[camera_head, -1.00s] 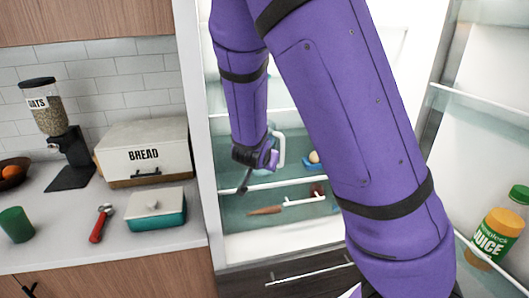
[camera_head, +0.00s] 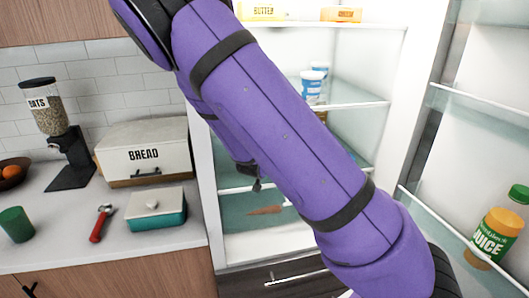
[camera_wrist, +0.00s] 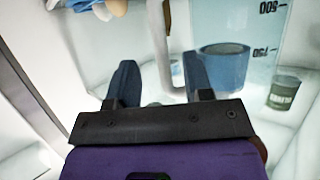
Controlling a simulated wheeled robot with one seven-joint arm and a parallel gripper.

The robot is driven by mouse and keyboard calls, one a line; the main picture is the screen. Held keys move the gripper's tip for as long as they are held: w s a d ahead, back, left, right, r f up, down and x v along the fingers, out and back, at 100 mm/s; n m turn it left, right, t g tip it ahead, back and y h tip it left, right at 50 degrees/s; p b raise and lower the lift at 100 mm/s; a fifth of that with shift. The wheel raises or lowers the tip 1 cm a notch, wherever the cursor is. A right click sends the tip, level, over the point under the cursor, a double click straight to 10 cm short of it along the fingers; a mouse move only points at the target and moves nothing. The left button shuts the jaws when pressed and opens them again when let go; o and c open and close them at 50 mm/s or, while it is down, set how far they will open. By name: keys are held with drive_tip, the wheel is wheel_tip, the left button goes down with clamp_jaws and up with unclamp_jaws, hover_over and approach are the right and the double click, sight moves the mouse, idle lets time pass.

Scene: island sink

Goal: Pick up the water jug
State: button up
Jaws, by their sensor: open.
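The water jug (camera_wrist: 250,25) is a clear vessel with dark measuring marks, at the upper right of the wrist view. A pale upright bar that looks like its handle (camera_wrist: 160,42) stands in front of my gripper (camera_wrist: 160,82). My gripper is open, with one dark finger on each side of the bar's lower end in the picture. I cannot tell whether they touch it. In the head view my purple arm reaches into the open fridge and hides the jug and most of the gripper.
A blue round container (camera_wrist: 222,66) shows behind or through the jug, and a green can (camera_wrist: 285,92) stands right of it. A carrot (camera_head: 265,210) lies on a low fridge shelf. The fridge door with a juice bottle (camera_head: 497,233) is at the right. The counter is at the left.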

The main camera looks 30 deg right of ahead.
drive_tip(key=shift+x, duration=2.6)
clamp_jaws()
